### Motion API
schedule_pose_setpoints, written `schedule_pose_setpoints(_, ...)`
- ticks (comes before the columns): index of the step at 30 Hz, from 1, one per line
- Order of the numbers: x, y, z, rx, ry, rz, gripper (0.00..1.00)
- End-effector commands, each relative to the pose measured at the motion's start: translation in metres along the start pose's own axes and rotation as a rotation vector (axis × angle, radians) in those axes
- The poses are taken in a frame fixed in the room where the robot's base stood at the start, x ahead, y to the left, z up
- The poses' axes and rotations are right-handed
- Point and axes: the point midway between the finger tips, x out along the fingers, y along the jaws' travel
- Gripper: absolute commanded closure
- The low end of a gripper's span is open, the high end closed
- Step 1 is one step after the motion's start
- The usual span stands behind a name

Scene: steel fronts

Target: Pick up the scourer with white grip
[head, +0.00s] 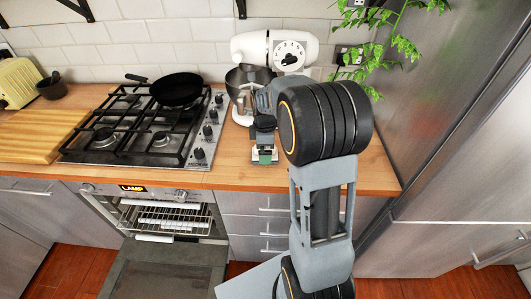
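A small green and white item, seemingly the scourer (265,158), is on the wooden counter near its front edge, to the right of the hob. My gripper (264,146) points down right at it, and my arm comes in from the right. The gripper covers the upper part of the item. It is too small here to tell whether the fingers are apart or closed on it, or whether the item touches the counter.
A white stand mixer (275,50) with a steel bowl stands close behind my gripper. The gas hob (150,125) with a black pan (178,88) is to the left. The oven door (165,270) hangs open below. A fridge (450,110) and plant (400,45) are at right.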

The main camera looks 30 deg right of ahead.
Motion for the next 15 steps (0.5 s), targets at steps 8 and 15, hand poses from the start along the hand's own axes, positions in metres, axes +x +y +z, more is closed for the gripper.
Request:
schedule_pose_setpoints(8,0.017,0.0,0.0,0.0,0.0,0.001,0.02)
schedule_pose_setpoints(15,0.017,0.0,0.0,0.0,0.0,0.001,0.08)
